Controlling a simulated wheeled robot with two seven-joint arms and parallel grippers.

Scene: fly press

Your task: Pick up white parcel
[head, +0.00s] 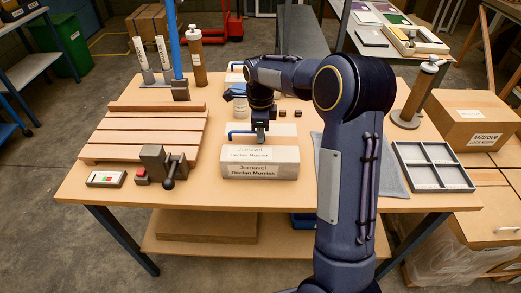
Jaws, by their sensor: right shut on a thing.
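The white parcel (260,171) lies on the front middle of the wooden table, with "Jornavel Declan Murrisk" printed on its top and front faces. My right gripper (261,138) points down at the parcel's back edge, closed on it. The fingertips are small and partly hidden, and I cannot tell whether the parcel is clear of the table. My left gripper is not in view.
A slatted wooden board (150,125) and a grey vise-like tool (160,165) stand to the left. A grey divided tray (432,166) lies at the right edge, near a brown pepper-mill-like stand (414,95). A cardboard box (475,120) stands beyond the table's right side.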

